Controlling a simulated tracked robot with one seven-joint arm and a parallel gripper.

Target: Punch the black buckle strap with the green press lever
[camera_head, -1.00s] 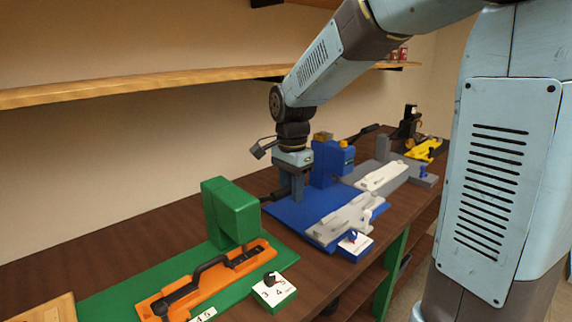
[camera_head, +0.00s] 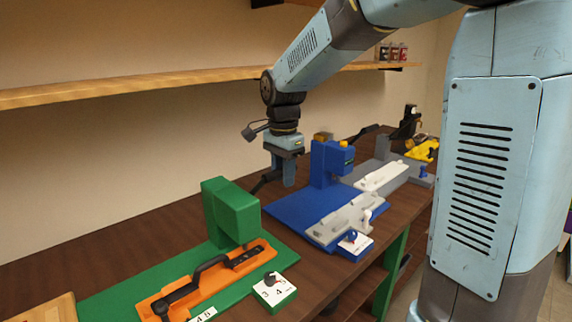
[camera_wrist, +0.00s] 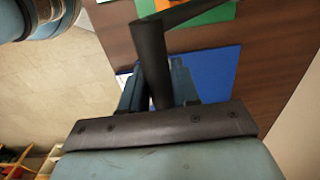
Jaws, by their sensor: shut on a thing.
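The green press (camera_head: 230,212) stands at the left on a green base plate. The black buckle strap (camera_head: 212,265) lies along the orange fixture (camera_head: 150,308) in front of it. Its right end is close to the press head; whether it is under the punch is hidden. My gripper (camera_head: 284,178) is behind and right of the green press, above the table, shut on a black bar, the green press lever (camera_head: 263,182). In the wrist view the lever (camera_wrist: 151,48) passes between the two fingers and bends toward the green base at the top.
A blue press (camera_head: 328,163) with a grey fixture stands right of my gripper, and a grey press station (camera_head: 385,178) lies beyond. A numbered dial block (camera_head: 274,290) sits beside the orange fixture. A wooden shelf (camera_head: 150,84) runs along the wall above.

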